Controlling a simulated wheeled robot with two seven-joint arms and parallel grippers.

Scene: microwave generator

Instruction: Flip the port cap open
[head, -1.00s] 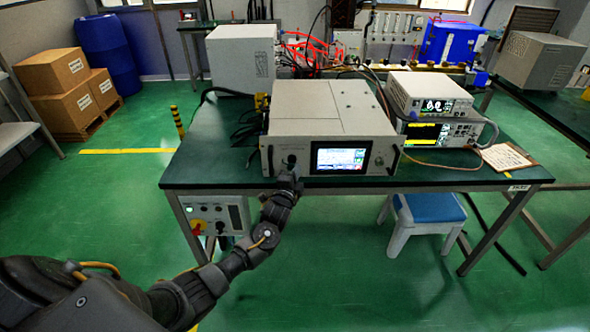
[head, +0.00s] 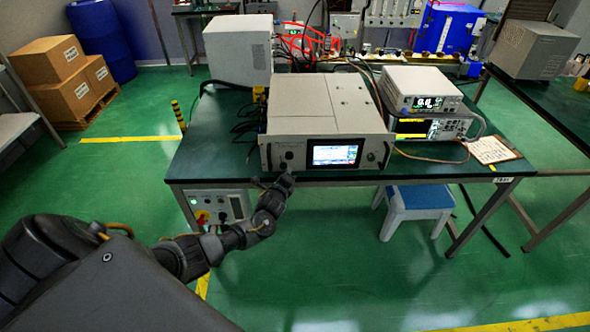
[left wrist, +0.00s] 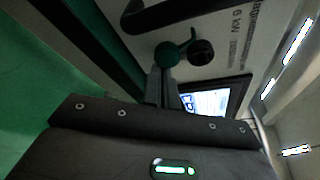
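The generator (head: 325,115) is a light grey box on the green table, with a screen on its front panel. Its port (head: 286,160) is at the lower left of that panel. In the left wrist view the port (left wrist: 200,52) is a dark round fitting. The dark green round cap (left wrist: 167,56) stands beside it, joined by a short tab, and the port's face looks uncovered. My left gripper (head: 287,180) is just below and in front of the port. Its fingers (left wrist: 165,85) look close together, with nothing clear between them; the tips lie near the cap, contact unclear. My right gripper is out of view.
A panel handle (left wrist: 165,14) is close to the port in the left wrist view. Stacked instruments (head: 424,103) stand right of the generator, with a clipboard (head: 491,150) beyond. A blue-topped stool (head: 418,198) is under the table. The floor in front is free.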

